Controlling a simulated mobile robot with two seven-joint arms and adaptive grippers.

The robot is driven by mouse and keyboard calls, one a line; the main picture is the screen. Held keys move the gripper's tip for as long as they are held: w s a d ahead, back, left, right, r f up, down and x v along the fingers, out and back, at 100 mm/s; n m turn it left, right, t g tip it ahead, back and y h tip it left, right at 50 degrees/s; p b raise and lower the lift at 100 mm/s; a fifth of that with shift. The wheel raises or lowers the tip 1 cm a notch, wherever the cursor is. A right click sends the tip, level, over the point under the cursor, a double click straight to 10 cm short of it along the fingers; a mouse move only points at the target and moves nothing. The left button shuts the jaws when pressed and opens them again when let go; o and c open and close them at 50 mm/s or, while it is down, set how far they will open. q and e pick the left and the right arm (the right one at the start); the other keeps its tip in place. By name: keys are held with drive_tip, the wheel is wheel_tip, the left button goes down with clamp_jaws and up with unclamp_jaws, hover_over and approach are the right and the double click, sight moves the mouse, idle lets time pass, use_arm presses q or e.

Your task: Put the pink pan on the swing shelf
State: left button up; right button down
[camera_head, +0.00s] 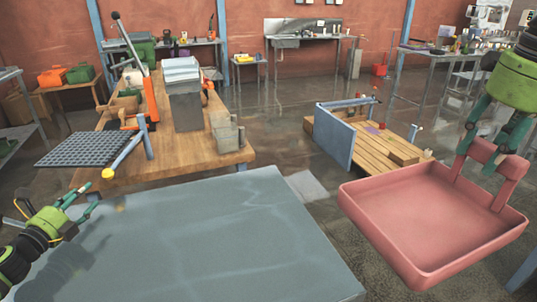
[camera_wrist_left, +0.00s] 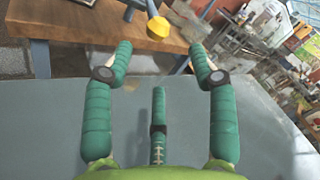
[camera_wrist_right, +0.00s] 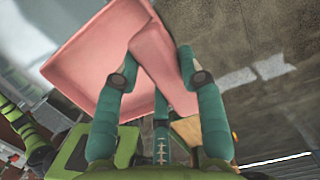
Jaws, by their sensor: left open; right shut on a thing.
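The pink pan (camera_head: 430,220) is a wide shallow square tray with raised walls and an upright handle at its back right. My right gripper (camera_head: 486,146) is shut on that handle and holds the pan in the air, slightly tilted. In the right wrist view the pink handle (camera_wrist_right: 155,55) lies between the fingers and the pan's tray (camera_wrist_right: 90,65) spreads to the upper left. My left gripper (camera_head: 86,200) is open and empty over the left edge of a flat grey-blue surface (camera_head: 210,235). I cannot tell for sure whether this surface is the swing shelf.
The grey-blue surface is bare. Behind it a wooden table (camera_head: 190,150) carries a dark grid plate (camera_head: 85,149), grey bins (camera_head: 185,105) and a yellow-tipped lever (camera_head: 122,158). A slatted wooden platform with a blue side panel (camera_head: 335,137) stands beyond the pan. Floor shows between them.

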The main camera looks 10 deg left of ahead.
sight(439, 192)
use_arm(q)
drive_tip(key=w, duration=0.2)
drive_tip(key=w+b, duration=0.1)
drive_tip(key=w, duration=0.1)
drive_tip(key=shift+w+a+f, duration=0.15)
drive_tip(key=shift+w, duration=0.25)
use_arm(e)
drive_tip(key=shift+w+a+f, duration=0.1)
drive_tip(key=shift+w+f, duration=0.05)
drive_tip(key=shift+f, duration=0.45)
drive_tip(key=shift+w+f, duration=0.1)
drive_tip(key=shift+f, duration=0.5)
use_arm(q)
drive_tip(key=shift+w, duration=1.15)
use_arm(e)
drive_tip(key=shift+s, duration=0.15)
use_arm(q)
drive_tip(key=shift+w, duration=1.4)
use_arm(e)
drive_tip(key=shift+f, duration=0.1)
use_arm(q)
clamp_jaws()
drive_tip(key=shift+d, duration=0.2)
